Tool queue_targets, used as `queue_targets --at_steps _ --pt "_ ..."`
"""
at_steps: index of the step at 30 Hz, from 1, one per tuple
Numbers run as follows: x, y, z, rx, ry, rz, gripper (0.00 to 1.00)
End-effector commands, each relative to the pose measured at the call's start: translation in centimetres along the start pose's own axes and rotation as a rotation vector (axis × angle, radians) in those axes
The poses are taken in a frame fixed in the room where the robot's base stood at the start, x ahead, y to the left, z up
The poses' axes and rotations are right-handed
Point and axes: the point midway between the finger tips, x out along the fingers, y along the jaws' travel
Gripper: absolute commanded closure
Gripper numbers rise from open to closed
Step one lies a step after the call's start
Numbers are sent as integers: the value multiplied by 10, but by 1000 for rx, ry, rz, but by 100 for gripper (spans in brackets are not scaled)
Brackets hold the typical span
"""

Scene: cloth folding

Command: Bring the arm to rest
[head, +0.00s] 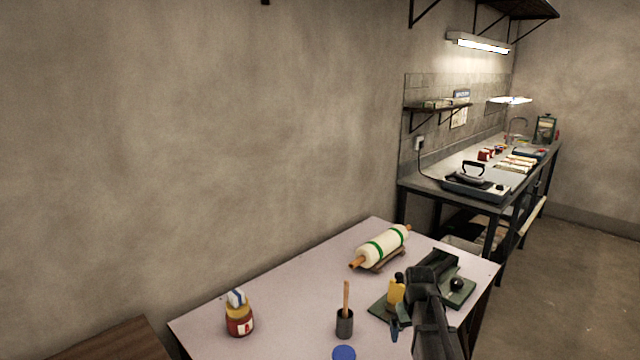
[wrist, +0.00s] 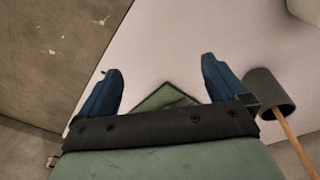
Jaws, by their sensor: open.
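My gripper (wrist: 161,66) shows in the wrist view with its two blue fingers spread wide and nothing between them. The pale table top (wrist: 175,45) and a corner of a green board (wrist: 165,97) lie beyond the fingers. In the head view my dark arm reaches in from the bottom right over the table (head: 285,290), and a blue finger (head: 394,331) shows at its left side. The arm hides part of the green board (head: 380,309) and what lies behind it.
A grey cup with a wooden stick (head: 345,323) stands left of my arm; in the wrist view the cup (wrist: 268,92) is close to the right finger.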

Motion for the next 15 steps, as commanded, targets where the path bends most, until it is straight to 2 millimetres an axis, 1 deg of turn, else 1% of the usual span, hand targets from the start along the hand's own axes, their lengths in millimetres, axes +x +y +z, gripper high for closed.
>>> queue_targets --at_steps 1,3,8,9,15 --pt "11 24 1 61 7 12 1" --pt "24 54 5 145 20 29 1" --pt "54 122 18 332 55 68 1" --pt "61 139 22 378 63 78 1" --pt "95 218 52 596 107 125 1"
